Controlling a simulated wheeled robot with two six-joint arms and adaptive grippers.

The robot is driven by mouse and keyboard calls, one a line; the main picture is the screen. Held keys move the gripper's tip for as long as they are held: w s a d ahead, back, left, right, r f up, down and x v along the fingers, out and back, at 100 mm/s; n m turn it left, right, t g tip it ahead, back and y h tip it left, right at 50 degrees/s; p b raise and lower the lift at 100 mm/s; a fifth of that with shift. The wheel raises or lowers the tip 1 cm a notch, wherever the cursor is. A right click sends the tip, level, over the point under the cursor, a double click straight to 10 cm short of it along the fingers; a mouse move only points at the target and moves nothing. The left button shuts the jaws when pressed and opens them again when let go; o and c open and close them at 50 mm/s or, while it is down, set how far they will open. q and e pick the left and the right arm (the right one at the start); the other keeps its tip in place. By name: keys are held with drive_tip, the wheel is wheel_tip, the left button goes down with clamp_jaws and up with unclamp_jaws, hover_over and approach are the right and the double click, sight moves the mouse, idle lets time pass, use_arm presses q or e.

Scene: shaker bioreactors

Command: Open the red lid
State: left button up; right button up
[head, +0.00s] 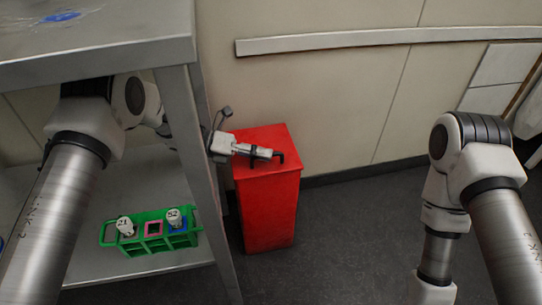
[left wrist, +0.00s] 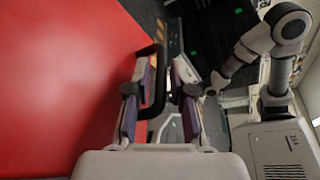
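The red bin (head: 268,215) stands on the floor in the middle of the head view, its red lid (head: 262,140) flat and closed on top. The lid fills the left of the left wrist view (left wrist: 60,80). A black handle (head: 281,158) sticks out at the lid's edge; it shows as a loop in the left wrist view (left wrist: 157,80). My left gripper (head: 265,152) is at the lid's edge. Its fingers (left wrist: 160,105) are apart, with the handle bar between them, nearer the left finger. My right arm's end is too small to read in the left wrist view.
A grey metal table (head: 100,50) stands left of the bin, its leg close to it. A green rack (head: 150,245) with white-capped bottles sits on its lower shelf. The wall is behind the bin. The floor (head: 345,235) right of the bin is clear.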

use_arm(q)
drive_tip(key=shift+d+f, duration=0.3)
drive_tip(key=shift+d, duration=0.4)
drive_tip(key=shift+d+r, duration=0.1)
drive_tip(key=shift+d, duration=0.25)
clamp_jaws()
drive_tip(key=shift+w+r, duration=0.1)
drive_tip(key=shift+r, duration=0.1)
